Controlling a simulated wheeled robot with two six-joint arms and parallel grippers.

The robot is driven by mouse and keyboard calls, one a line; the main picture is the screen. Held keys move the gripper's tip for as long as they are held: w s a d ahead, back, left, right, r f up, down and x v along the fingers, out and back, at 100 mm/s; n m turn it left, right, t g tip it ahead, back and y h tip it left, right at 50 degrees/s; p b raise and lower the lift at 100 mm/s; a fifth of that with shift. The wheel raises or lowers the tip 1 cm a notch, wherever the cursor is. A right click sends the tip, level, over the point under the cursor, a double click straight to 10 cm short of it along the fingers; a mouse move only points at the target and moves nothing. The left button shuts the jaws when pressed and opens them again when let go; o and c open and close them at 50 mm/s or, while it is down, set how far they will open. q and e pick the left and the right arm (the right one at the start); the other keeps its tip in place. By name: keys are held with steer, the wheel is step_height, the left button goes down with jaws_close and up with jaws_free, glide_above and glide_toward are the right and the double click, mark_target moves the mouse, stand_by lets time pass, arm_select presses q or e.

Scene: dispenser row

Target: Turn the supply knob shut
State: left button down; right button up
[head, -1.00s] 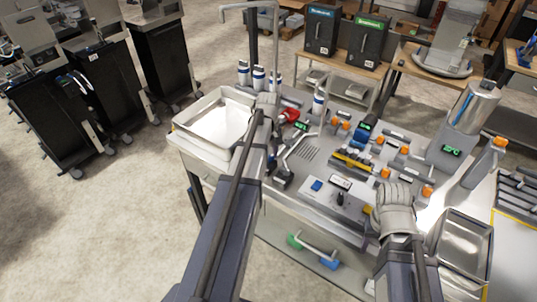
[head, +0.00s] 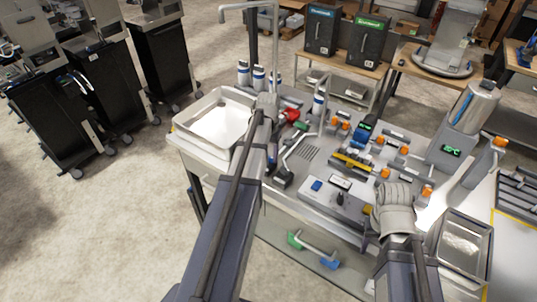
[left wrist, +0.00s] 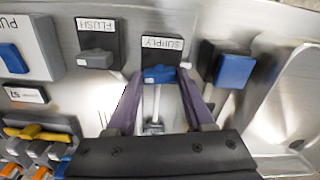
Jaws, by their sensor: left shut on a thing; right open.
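The supply knob (left wrist: 160,75) is a blue lever on a dark block under a white SUPPLY label (left wrist: 162,43), which reads upside down in the left wrist view. My left gripper (left wrist: 160,86) is shut on it, with a purple finger on each side. The lever lies across the picture, apparently level. In the head view my left arm hides the knob. My right gripper (head: 392,208) is open over the front right of the bench; its fingertips are mostly hidden behind its wrist.
A grey FLUSH knob (left wrist: 95,59) sits beside the supply knob, and another blue knob (left wrist: 234,70) is on its other side. A metal basin (head: 214,122) stands at the left of the bench and a steel tray (head: 462,250) at the right. Orange-capped parts crowd the middle.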

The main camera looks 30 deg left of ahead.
mark_target(269, 157)
arm_select(q)
steer(key=shift+m, duration=1)
steer(key=shift+c, duration=1.4)
jaws_free()
steer(key=shift+r, duration=0.1)
step_height(269, 157, up, 8)
steer(key=p, duration=0.8)
steer(key=shift+f, duration=0.2)
